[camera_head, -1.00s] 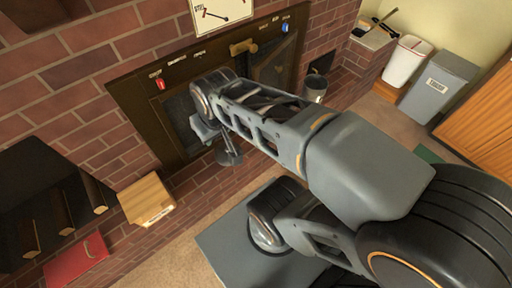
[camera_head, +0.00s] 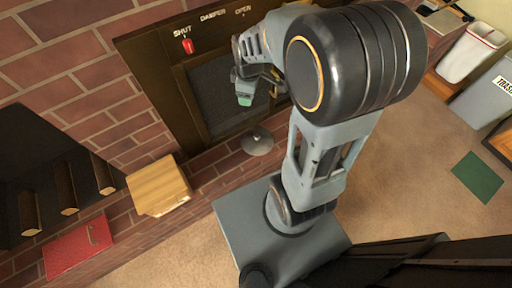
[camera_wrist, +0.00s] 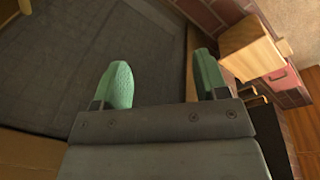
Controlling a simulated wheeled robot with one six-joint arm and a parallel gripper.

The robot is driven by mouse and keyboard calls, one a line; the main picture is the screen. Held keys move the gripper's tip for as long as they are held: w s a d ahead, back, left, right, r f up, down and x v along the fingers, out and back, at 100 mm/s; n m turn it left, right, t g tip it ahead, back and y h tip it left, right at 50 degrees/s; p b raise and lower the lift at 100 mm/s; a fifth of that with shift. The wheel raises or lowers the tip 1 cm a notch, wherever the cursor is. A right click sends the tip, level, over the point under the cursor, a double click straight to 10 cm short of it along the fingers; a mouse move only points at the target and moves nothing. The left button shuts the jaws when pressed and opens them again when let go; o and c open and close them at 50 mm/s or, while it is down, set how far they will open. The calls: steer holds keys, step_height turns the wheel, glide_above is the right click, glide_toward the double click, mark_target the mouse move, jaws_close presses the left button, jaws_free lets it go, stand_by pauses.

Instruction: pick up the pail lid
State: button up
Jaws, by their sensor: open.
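A round grey metal disc, which looks like the pail lid (camera_head: 257,141), lies on the brick ledge in front of the dark fireplace panel in the head view. My gripper (camera_head: 246,98) is above it and slightly to its left in the picture, apart from it. In the wrist view my gripper (camera_wrist: 163,78) has its two green-tipped fingers spread, with nothing between them. The lid cannot be made out in the wrist view. The pail is not in view now.
A wooden box (camera_head: 160,186) stands left on the ledge, near a red panel (camera_head: 78,248) and log storage. The fireplace frame (camera_head: 160,75) rises close behind my gripper. A white bin (camera_head: 472,52) and grey trash bin (camera_head: 486,92) stand at right. Carpet is open around a green mat (camera_head: 478,176).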

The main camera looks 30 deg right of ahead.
steer(key=w+d+f+n+b, duration=0.1)
steer(key=w+f+n+b, duration=0.15)
steer(key=f, duration=0.45)
steer(key=w+d+f+n+g+b, duration=0.1)
steer(key=d+f+n+b, duration=0.15)
steer(key=f, duration=0.55)
steer(key=w+d+f+n+b, duration=0.1)
steer(key=f+n+b, duration=0.15)
steer(key=f, duration=0.45)
steer(key=n+g+b, duration=0.1)
steer(key=n+b, duration=0.3)
steer(key=b, duration=0.1)
glide_above(257, 135)
step_height(257, 135, down, 13)
steer(key=shift+w+r, duration=0.1)
steer(key=shift+r, duration=0.05)
steer(key=shift+s+f+b, duration=0.2)
steer(key=shift+f+b, duration=1.2)
steer(key=shift+f, duration=1.75)
steer(key=shift+c, duration=0.4)
steer(key=shift+r, duration=0.1)
steer(key=c, duration=1)
